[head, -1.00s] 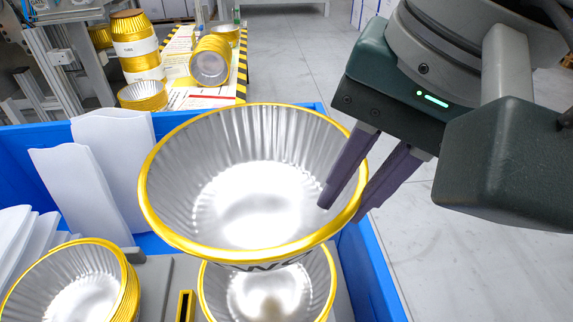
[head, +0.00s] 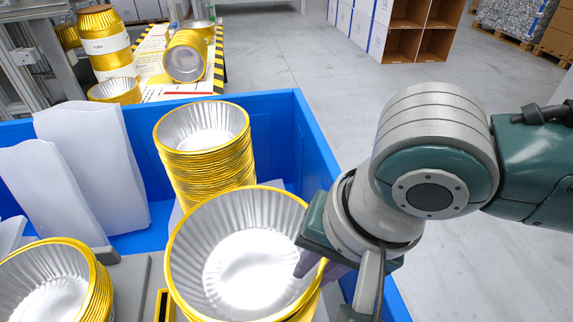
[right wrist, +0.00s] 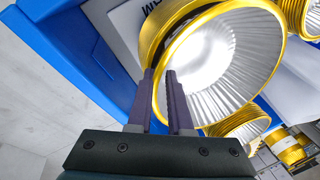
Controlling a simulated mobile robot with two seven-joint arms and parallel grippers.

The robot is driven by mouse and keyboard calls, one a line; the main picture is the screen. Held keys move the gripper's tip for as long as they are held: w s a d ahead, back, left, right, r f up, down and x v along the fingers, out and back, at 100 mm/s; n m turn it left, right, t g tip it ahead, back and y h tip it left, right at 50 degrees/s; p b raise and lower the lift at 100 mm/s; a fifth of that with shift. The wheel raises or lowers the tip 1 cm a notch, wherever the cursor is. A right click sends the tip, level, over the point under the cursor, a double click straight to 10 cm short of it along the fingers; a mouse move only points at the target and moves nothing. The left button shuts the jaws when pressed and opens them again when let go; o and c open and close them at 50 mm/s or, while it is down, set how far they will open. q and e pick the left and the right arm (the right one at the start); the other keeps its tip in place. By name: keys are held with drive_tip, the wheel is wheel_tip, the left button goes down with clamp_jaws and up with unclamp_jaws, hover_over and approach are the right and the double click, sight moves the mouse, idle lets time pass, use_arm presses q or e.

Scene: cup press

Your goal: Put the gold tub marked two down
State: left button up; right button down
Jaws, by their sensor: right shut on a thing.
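The gold tub (head: 240,250) is a wide silver-lined cup with a gold rim, nearly upright and open upward. It also shows in the right wrist view (right wrist: 225,60). My right gripper (head: 312,266) is shut on its right rim, with one finger inside the wall and the other outside. The two fingers show in the right wrist view (right wrist: 160,75). More gold edges show just under the tub at its lower right; I cannot tell whether it touches them. The tub's mark is hidden in the head view. My left gripper is not in view.
A tall stack of gold tubs (head: 205,155) stands right behind the held tub, inside a blue crate (head: 300,130). Another stack (head: 55,285) is at the lower left. White paper sleeves (head: 90,160) stand at the left. A table with more tubs (head: 187,57) is beyond.

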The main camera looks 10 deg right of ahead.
drive_tip(key=shift+f, duration=0.1)
drive_tip(key=shift+f, duration=0.25)
drive_tip(key=shift+d+f, duration=0.15)
drive_tip(key=shift+f, duration=0.15)
drive_tip(key=c, duration=1)
unclamp_jaws()
drive_tip(key=shift+o, duration=0.8)
drive_tip(key=shift+s+d+f, duration=0.1)
drive_tip(key=shift+f, duration=0.05)
